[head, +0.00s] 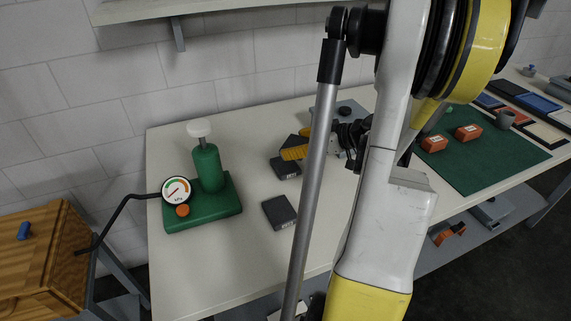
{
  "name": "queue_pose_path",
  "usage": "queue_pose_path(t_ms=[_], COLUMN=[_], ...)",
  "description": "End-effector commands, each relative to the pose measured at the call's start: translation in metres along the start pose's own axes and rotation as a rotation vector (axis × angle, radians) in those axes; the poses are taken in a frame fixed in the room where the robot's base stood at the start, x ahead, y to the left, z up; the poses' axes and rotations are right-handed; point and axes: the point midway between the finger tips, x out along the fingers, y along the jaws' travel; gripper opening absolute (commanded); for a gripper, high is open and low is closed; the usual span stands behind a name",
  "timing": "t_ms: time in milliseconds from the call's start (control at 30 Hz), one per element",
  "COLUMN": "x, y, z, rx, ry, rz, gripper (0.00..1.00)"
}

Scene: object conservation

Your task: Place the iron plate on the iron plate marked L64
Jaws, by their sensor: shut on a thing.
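A dark iron plate (279,212) lies flat on the table in front, with a small light label on its near edge that is too small to read. Another dark iron plate (287,170) is farther back, partly covered by the yellow fingertip of my gripper (297,151). My gripper reaches in from the right and is shut on a dark plate. The arm and fingers hide much of the hold, and I cannot tell whether the held plate touches one below it. I cannot read which plate is marked L64.
A green hand press with a gauge (205,195) stands to the left on the table (240,255). A green mat (490,160) with orange blocks (468,132) lies to the right. A wooden box (40,260) is at far left. Bare table surrounds the front plate.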

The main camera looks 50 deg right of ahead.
Motion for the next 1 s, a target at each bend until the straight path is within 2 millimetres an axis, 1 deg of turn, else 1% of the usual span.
queue_pose_path(t_ms=[33,100,200,367,600,633,867,1000], x=[0.012,0.022,0.031,0.037,0.052,0.053,0.053,0.054], y=[-0.004,-0.008,-0.011,-0.012,-0.011,-0.011,-0.012,-0.012], z=[0.003,0.003,0.003,0.006,0.036,0.038,0.037,0.040], rx=[-0.001,-0.001,0.000,0.001,0.001,0.001,0.001,0.001], ry=[0.002,0.002,0.002,0.002,0.002,0.002,0.002,0.002], rz=[-0.003,-0.003,-0.001,0.000,0.000,0.000,0.000,0.000], gripper=[0.38,0.38,0.38,0.38,0.38,0.38,0.38,0.38])
